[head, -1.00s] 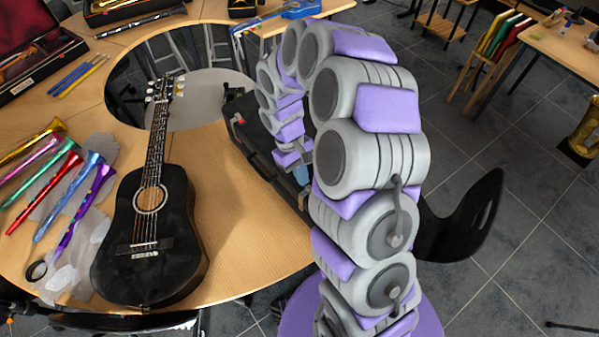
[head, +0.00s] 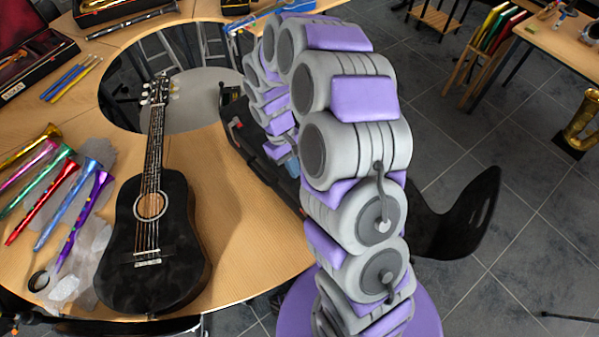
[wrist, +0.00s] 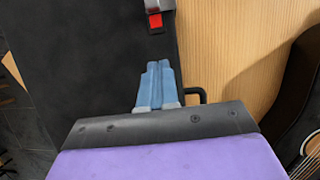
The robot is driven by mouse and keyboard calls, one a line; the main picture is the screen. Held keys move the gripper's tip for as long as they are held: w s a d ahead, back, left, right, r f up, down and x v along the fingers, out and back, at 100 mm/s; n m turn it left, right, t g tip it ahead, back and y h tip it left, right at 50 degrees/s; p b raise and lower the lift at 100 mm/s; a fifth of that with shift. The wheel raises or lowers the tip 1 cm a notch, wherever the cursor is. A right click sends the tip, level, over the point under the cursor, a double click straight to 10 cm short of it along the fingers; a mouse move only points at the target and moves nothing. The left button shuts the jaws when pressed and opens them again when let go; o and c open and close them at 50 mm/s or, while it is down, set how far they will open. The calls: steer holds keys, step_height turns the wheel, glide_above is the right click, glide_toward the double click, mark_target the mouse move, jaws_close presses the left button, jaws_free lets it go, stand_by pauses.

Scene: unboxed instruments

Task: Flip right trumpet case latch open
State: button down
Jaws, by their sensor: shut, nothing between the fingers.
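The black trumpet case (wrist: 75,70) fills the left and middle of the wrist view, and part of it (head: 241,143) shows behind my arm in the head view. A latch with a red part and a grey metal plate (wrist: 155,19) sits at the case's edge, at the top of the wrist view. My gripper (wrist: 158,66) has its blue fingers together and empty. They point toward the latch, with a visible gap between in the picture. The other latch is not in the wrist view. My arm hides much of the case in the head view.
A black guitar (head: 152,245) lies on the wooden table (head: 235,215) to the left of the case. A black loop (wrist: 196,95) sticks out at the case's edge beside my fingers. A dark chair (head: 455,215) stands to the right of my arm.

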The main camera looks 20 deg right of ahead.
steer(key=s+p+v, duration=0.1)
steer(key=v, duration=0.7)
steer(key=shift+r, duration=0.2)
steer(key=s+r+m+t+y, duration=0.1)
steer(key=s+r+m, duration=0.1)
steer(key=s+r, duration=1.05)
steer(key=s+d+m+t, duration=0.1)
steer(key=s+m, duration=0.1)
steer(key=s, duration=1.4)
steer(key=shift+s+f+m+y+b, duration=0.15)
steer(key=shift+m+y+b, duration=0.15)
steer(key=shift+y+b, duration=0.1)
steer(key=shift+d, duration=0.1)
